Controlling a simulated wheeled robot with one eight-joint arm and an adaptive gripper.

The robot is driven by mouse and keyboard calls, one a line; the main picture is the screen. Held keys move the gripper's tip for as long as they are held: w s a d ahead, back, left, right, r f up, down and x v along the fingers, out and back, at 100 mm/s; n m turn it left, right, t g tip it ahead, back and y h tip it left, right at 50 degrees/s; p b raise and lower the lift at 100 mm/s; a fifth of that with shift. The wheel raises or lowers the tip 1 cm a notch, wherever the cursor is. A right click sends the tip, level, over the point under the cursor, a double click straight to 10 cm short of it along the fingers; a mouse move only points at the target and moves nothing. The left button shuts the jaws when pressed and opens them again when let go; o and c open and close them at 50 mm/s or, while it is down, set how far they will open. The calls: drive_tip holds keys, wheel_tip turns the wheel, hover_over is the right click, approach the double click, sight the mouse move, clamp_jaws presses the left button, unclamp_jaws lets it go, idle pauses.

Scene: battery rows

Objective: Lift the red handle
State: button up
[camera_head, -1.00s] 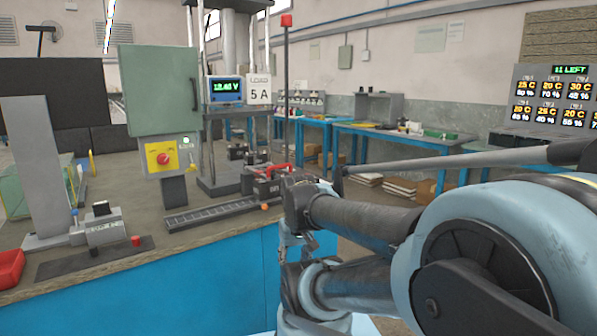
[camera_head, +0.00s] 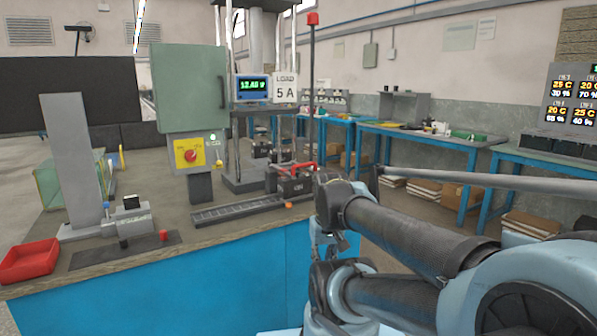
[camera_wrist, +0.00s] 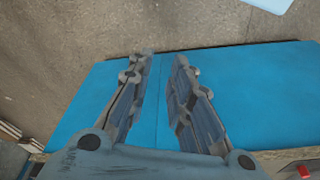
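The red handle (camera_head: 301,166) is a bar on top of a dark battery-like block (camera_head: 294,186) at the right end of the workbench in the head view. Part of the handle's right end is close to my arm in the picture. In the wrist view my gripper (camera_wrist: 163,62) has its two fingers apart with nothing between them. It faces the blue bench side (camera_wrist: 240,95) and the floor. A small red piece (camera_wrist: 304,171) shows at the lower right edge there; I cannot tell what it is. The fingertips are not clear in the head view.
A flat dark rail (camera_head: 237,211) lies left of the block. A green cabinet (camera_head: 187,88) with a yellow switch box (camera_head: 190,155) stands behind it. A thin post with a red top (camera_head: 313,19) rises nearby. A red tray (camera_head: 30,260) sits at far left.

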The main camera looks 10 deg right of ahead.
drive_tip(key=shift+w+r+m, duration=0.2)
drive_tip(key=shift+r+m, duration=0.1)
clamp_jaws()
drive_tip(key=w+d+r+m+t+y, duration=0.1)
drive_tip(key=w+d+r+m, duration=0.1)
drive_tip(key=w+r+m, duration=0.4)
drive_tip(key=w+d+r+m+t+y, duration=0.1)
drive_tip(key=w+r+m, duration=0.5)
drive_tip(key=w+m, duration=0.8)
drive_tip(key=w+d+r+m+t, duration=0.2)
drive_tip(key=w+d+r+m, duration=0.2)
drive_tip(key=w+m, duration=0.6)
drive_tip(key=w+r, duration=0.2)
drive_tip(key=w, duration=0.1)
drive_tip(key=shift+w+d+m+t+y, duration=0.3)
drive_tip(key=shift+w+d+m+y, duration=0.1)
drive_tip(key=shift+w, duration=0.1)
drive_tip(key=w+a+f, duration=0.3)
drive_tip(key=w+f, duration=0.1)
drive_tip(key=w, duration=0.3)
drive_tip(key=shift+w+f, duration=0.15)
drive_tip(key=shift+f, duration=0.15)
